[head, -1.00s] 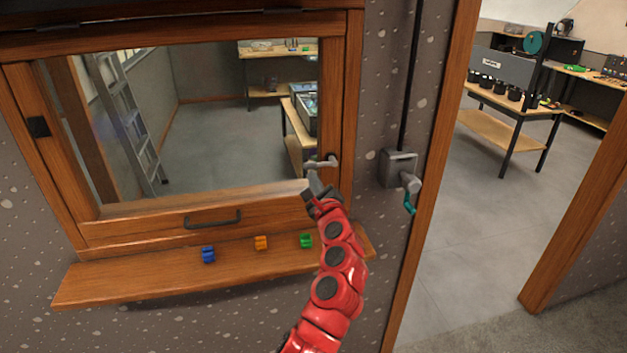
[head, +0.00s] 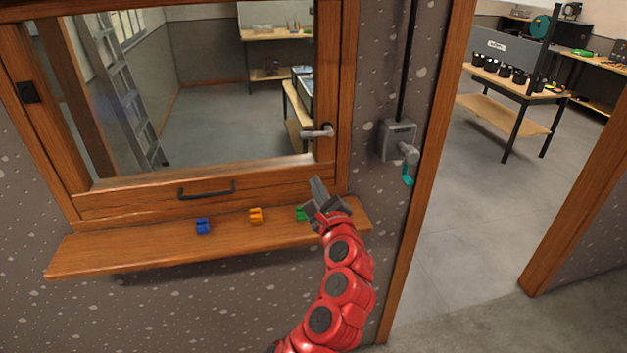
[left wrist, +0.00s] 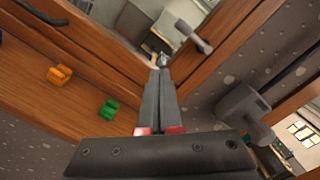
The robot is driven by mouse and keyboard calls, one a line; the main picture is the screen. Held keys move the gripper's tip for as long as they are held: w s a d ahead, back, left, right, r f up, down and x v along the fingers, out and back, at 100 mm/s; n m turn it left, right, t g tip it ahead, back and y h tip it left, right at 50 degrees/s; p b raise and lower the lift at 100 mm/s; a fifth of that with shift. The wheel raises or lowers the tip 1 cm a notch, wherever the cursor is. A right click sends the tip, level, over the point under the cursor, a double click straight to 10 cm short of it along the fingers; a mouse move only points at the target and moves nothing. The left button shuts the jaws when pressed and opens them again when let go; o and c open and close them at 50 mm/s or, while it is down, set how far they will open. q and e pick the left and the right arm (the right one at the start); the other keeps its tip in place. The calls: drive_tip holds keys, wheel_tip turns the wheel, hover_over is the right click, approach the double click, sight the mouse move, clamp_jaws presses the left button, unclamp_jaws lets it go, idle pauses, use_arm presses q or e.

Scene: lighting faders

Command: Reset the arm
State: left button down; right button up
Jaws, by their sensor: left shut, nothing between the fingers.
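My red left arm comes up from the bottom of the head view. Its grey left gripper (head: 317,187) is shut and empty in front of the window frame, above the right end of the wooden shelf (head: 130,254). In the left wrist view the gripper's fingers (left wrist: 160,72) lie together and point toward the window's lower right corner. The window's grey latch handle (head: 318,133) is above the gripper and apart from it; it also shows in the left wrist view (left wrist: 194,37). My right gripper is not in view.
On the shelf lie a blue clip (head: 202,227), an orange clip (head: 256,215) and a green clip (head: 301,213), the green one partly behind my gripper. A grey crank box (head: 396,140) with a teal-gripped handle is on the wall at right. An open doorway lies beyond.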

use_arm(q)
drive_tip(key=shift+s+d, duration=0.2)
drive_tip(key=shift+s, duration=0.45)
